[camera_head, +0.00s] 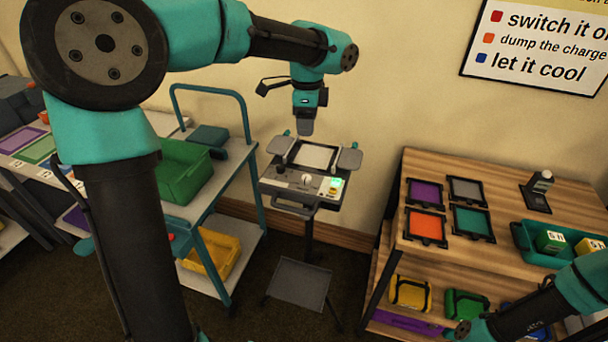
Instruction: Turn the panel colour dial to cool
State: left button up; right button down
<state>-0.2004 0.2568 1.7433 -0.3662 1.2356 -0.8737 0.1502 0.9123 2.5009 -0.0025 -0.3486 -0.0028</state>
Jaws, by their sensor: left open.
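The panel (270,179) is a grey unit on a dark stand against the wall, with a light plate on top and small pads at its sides. Its sloping front carries a pale round knob (306,180), a small lit green display (337,183) and a yellowish part below the display. Which control is the colour dial, and its setting, are too small to tell. My left gripper (305,128) is open, pointing down above the back of the panel, apart from the knob. My right arm shows at the lower right, but its gripper is out of view.
A teal cart (252,160) with a green bin (183,170) stands left of the panel. A wooden shelf (480,170) with coloured framed tiles and a teal tray (522,240) stands right. A low grey stool (300,285) is in front. A wall sign (540,45) hangs upper right.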

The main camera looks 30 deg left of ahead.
aim_at(306, 176)
pick_arm(q)
jog(key=shift+f, duration=0.2)
notch_tip(306, 176, down, 17)
jog(key=shift+f, duration=0.1)
dwell(0.7)
jog(key=shift+c, duration=0.4)
jog(key=c, duration=0.9)
jog(key=shift+o, duration=0.2)
